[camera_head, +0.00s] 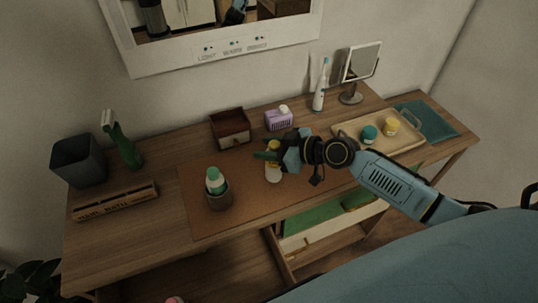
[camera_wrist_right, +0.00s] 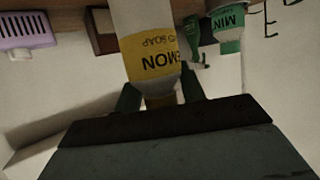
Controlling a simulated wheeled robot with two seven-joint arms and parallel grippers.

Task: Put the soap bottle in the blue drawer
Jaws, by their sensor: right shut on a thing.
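The soap bottle (camera_head: 273,174) is white with a yellow label. In the right wrist view the bottle (camera_wrist_right: 153,55) shows upside down with "LEMON SOAP" lettering. My right gripper (camera_head: 268,155) is shut on its upper end, above the brown mat; I cannot tell whether its base touches the mat. In the right wrist view the dark fingers (camera_wrist_right: 158,98) lie on either side of it. Below the table's front edge, a drawer (camera_head: 325,215) stands open, with a green inside and a pale front; I see no clearly blue drawer front. My left gripper is not in view.
A small wooden box (camera_head: 231,129) and a purple container (camera_head: 279,119) stand behind. A tray (camera_head: 404,147) with two jars is at right. The mat's front (camera_head: 225,227) is clear.

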